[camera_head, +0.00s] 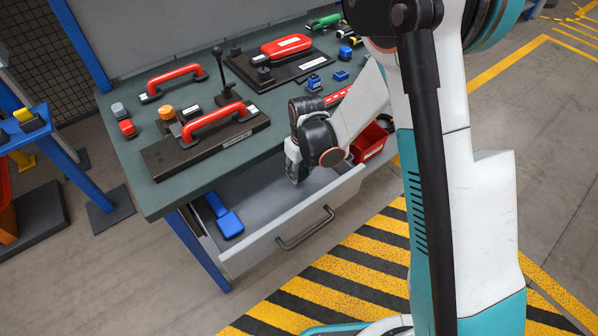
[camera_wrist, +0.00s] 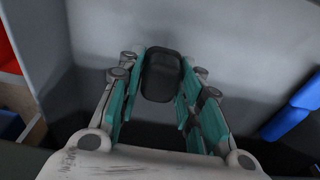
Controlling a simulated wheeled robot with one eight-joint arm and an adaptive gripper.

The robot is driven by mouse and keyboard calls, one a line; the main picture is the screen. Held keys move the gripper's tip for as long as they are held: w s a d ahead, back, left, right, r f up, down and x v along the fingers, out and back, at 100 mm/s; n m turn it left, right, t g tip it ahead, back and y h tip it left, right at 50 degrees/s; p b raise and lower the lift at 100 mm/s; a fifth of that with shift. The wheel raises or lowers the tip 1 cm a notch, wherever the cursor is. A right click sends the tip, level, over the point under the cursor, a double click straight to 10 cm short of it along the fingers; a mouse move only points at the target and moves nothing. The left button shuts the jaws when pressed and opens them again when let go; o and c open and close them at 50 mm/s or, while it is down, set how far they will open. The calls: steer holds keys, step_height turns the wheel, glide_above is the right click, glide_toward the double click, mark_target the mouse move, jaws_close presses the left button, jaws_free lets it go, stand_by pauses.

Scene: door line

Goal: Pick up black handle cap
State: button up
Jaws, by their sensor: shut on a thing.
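The black handle cap (camera_wrist: 161,75) is a small dark rounded block, seen in the wrist view between the fingers. My gripper (camera_wrist: 158,90) is shut on it, with a teal finger pad on each side. In the head view my gripper (camera_head: 295,170) reaches down into the open drawer (camera_head: 262,190), near its right part. The cap is hidden there by my gripper and wrist. I cannot tell whether the cap touches the drawer floor.
A blue tool (camera_head: 225,215) lies in the drawer's left part. The drawer front with its handle (camera_head: 305,228) stands out from the workbench (camera_head: 150,200). A red bin (camera_head: 370,142) is to the right. Red handles on dark plates (camera_head: 205,147) crowd the benchtop.

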step_height(320, 180, up, 18)
steer(key=p, duration=0.6)
steer(key=shift+f, duration=0.25)
steer(key=shift+c, duration=0.6)
